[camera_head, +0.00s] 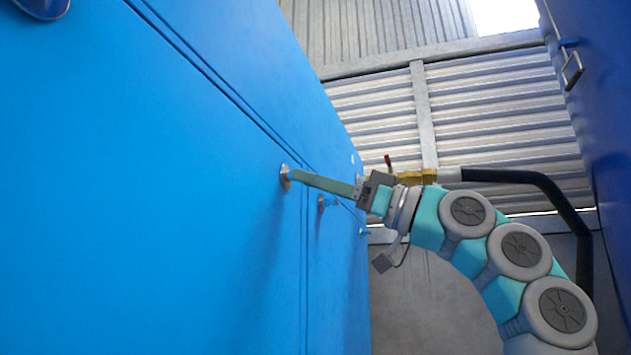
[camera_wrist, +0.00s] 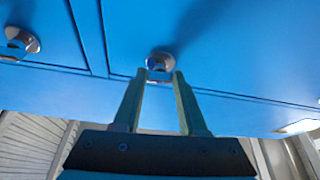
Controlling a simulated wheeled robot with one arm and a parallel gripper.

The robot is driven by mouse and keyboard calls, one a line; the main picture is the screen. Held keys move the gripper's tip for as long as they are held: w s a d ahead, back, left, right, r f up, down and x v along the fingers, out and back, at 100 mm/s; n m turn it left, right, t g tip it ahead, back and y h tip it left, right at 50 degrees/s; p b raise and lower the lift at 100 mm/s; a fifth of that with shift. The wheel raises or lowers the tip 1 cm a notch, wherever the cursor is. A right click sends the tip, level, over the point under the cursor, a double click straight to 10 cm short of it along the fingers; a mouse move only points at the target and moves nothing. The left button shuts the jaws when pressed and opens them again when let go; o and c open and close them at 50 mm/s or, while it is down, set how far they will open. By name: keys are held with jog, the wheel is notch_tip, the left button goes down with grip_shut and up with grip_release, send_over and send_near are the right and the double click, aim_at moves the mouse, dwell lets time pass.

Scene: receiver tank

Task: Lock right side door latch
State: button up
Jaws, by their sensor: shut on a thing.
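A round metal door latch (camera_head: 285,178) sits on the bright blue door panel (camera_head: 170,200), beside a vertical door seam. My gripper (camera_head: 294,176) reaches it from the right, with its long green fingers at the latch. In the wrist view the same latch (camera_wrist: 160,61) shows between and just beyond the fingertips (camera_wrist: 161,78). The fingers are shut on its small protruding part, which they partly hide. I cannot tell the latch's turn angle.
Another latch (camera_head: 322,203) sits farther along the blue wall, and one shows at the left in the wrist view (camera_wrist: 20,42). A brass valve with a black hose (camera_head: 520,180) lies behind my arm. A dark blue wall (camera_head: 605,100) bounds the narrow passage at right.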

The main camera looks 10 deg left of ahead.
grip_shut()
jog(key=shift+s+f+m+b, duration=0.1)
jog(key=shift+m+b, duration=0.3)
jog(key=shift+b, duration=0.1)
jog(key=shift+m+t+b, duration=0.45)
jog(key=shift+m+t, duration=0.15)
jog(key=shift+m, duration=0.1)
jog(key=o, duration=1)
grip_release()
